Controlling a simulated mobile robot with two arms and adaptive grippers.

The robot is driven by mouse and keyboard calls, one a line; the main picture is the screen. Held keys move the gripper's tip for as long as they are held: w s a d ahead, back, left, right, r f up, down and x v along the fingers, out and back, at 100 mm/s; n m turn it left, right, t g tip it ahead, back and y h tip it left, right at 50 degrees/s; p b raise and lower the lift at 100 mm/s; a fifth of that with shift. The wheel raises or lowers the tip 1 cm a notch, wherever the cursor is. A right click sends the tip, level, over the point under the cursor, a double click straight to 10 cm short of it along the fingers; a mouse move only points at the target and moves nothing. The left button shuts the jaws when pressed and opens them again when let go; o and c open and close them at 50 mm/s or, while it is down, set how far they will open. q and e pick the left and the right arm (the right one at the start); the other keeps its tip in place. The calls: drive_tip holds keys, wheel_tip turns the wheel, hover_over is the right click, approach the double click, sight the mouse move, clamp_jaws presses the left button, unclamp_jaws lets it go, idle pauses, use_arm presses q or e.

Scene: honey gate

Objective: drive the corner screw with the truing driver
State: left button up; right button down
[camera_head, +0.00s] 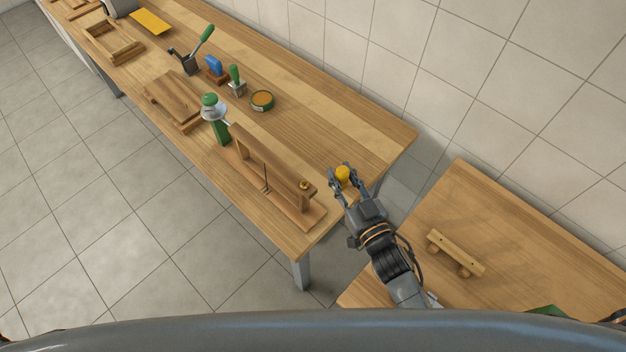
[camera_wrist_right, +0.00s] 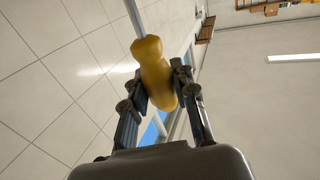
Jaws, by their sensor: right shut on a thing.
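My right gripper (camera_head: 341,177) is shut on the yellow handle of the truing driver (camera_head: 343,175), held above the right end of the long table. In the right wrist view the driver (camera_wrist_right: 155,75) sits between the fingers of the right gripper (camera_wrist_right: 160,90), its grey shaft running out to the top edge. In the head view the shaft cannot be made out. A wooden gate frame (camera_head: 268,158) stands on its base board at the near edge. A small brass-coloured corner screw (camera_head: 305,185) shows at its right top corner, left of the gripper and apart from it. My left gripper is out of view.
A green post tool (camera_head: 213,115) stands at the frame's left end. Behind are a round green tin (camera_head: 262,100), green-handled tools and a blue-topped block (camera_head: 215,66). A second table (camera_head: 420,285) holds a wooden rack (camera_head: 456,252). A gap separates the tables.

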sight(344, 169)
idle(0.7)
wheel_tip(344, 169, up, 3)
drive_tip(key=shift+r+p, duration=0.15)
drive_tip(key=shift+p, duration=1)
drive_tip(key=shift+r, duration=0.25)
wheel_tip(344, 169, up, 7)
drive_tip(key=shift+r, duration=0.2)
drive_tip(key=w+a+b, duration=0.1)
drive_tip(key=w+a, duration=0.1)
drive_tip(key=a, duration=0.6)
drive_tip(key=shift+a, duration=0.3)
drive_tip(key=shift+w, duration=0.1)
